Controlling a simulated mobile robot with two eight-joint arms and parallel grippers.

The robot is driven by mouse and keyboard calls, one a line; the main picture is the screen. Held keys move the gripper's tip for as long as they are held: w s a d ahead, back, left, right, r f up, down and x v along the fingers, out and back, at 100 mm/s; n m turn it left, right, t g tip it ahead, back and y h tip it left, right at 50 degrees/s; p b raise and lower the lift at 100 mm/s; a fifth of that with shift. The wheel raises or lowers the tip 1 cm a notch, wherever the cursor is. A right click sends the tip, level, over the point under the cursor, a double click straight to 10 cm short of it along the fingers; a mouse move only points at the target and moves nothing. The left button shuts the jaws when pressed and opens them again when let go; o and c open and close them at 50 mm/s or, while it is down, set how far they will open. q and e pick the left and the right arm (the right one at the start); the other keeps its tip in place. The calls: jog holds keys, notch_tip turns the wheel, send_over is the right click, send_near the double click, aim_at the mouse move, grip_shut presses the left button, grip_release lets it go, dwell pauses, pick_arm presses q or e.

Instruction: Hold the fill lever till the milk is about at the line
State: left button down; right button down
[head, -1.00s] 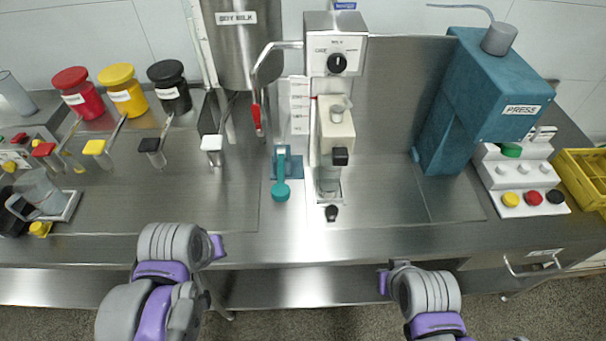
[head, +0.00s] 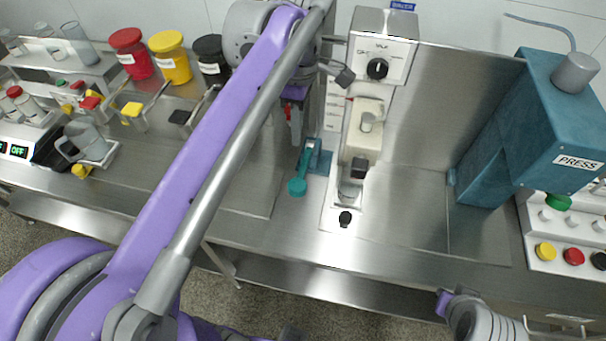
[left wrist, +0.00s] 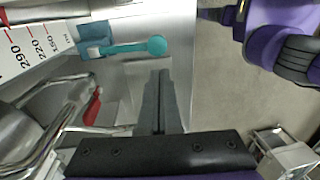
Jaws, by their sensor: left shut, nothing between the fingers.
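A teal lever (head: 297,187) on a blue base stands on the counter; it also shows in the left wrist view (left wrist: 140,47). A red-handled lever (head: 294,124) hangs on a metal pipe, partly hidden by my left arm; its red grip also shows in the left wrist view (left wrist: 92,106). I cannot tell which is the fill lever. The white scale (left wrist: 35,45) has red marks 150, 220 and 290; no milk level is discernible. My left gripper (left wrist: 162,76) is shut and empty, apart from both levers. My right gripper (head: 442,301) is at the front; its jaws are unclear.
The mill with a dial (head: 377,69) stands right of the levers. The blue press (head: 545,120) and button panel (head: 560,235) are further right. Red (head: 132,53), yellow (head: 169,57) and black (head: 212,58) canisters stand left. My left arm crosses the view and hides the soy milk tank.

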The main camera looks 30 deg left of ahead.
pick_arm(q)
send_near(294, 196)
jog(key=f, duration=0.3)
jog(key=w+f, duration=0.1)
jog(key=f, duration=0.1)
jog(key=shift+f+b, duration=0.2)
jog(key=shift+b, duration=0.1)
pick_arm(e)
jog(key=shift+s+f, duration=0.15)
jog(key=shift+f, duration=0.25)
